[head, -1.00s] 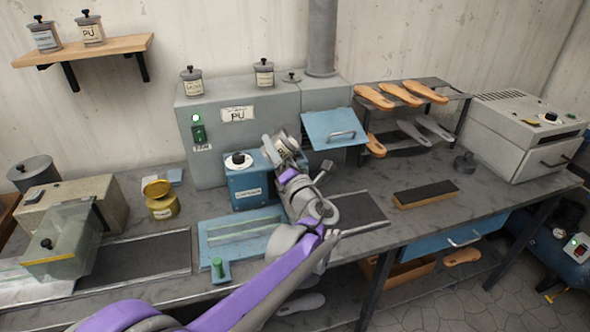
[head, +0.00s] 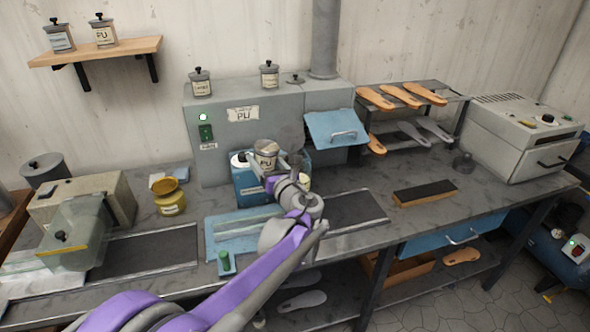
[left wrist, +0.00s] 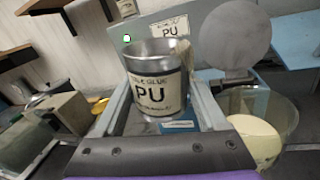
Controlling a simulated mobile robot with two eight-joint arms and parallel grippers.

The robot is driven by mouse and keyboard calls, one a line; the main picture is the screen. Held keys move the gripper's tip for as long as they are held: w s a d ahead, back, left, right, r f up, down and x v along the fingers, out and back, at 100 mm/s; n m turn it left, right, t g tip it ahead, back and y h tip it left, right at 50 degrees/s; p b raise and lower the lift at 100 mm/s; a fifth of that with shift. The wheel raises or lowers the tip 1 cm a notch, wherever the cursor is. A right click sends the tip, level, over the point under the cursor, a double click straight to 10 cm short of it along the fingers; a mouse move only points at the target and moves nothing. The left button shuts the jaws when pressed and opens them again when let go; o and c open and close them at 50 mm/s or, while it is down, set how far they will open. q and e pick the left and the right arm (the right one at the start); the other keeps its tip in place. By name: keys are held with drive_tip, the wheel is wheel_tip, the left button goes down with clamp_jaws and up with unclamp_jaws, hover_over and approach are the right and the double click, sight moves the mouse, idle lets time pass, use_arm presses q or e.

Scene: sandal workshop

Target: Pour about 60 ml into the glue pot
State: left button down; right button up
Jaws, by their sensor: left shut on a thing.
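My left gripper (head: 272,172) is shut on an open metal can (head: 266,150) and holds it roughly upright, in front of the grey machine. In the left wrist view the can (left wrist: 155,92) shows a cream label reading "PU" and "glue", between my two grey fingers. Its contents are not visible. A clear round vessel with cream-coloured liquid (left wrist: 256,138) stands to the right of the can in that view. In the head view my gripper mostly hides that area. A yellow tin (head: 170,198) with its lid raised stands farther left on the bench. I cannot tell which vessel is the glue pot.
A blue box with a dial (head: 249,187) stands close behind my gripper. The grey machine (head: 225,150) has an open blue flap (head: 334,127). A black-topped block (head: 425,193) lies at right.

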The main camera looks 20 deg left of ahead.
use_arm(q)
wheel_tip(320, 180, down, 7)
drive_tip(key=a+n+b, duration=0.1)
drive_tip(key=n+b, duration=0.1)
drive_tip(key=shift+s+a+r+g+b, duration=0.2)
drive_tip(key=shift+s+g+b, duration=0.1)
drive_tip(key=shift+b, duration=0.1)
use_arm(e)
drive_tip(key=f, duration=0.1)
drive_tip(key=s+f, duration=0.1)
drive_tip(key=f, duration=0.1)
drive_tip(key=shift+s+a+f, duration=0.25)
drive_tip(key=shift+s+f, duration=0.05)
drive_tip(key=shift+f, duration=0.05)
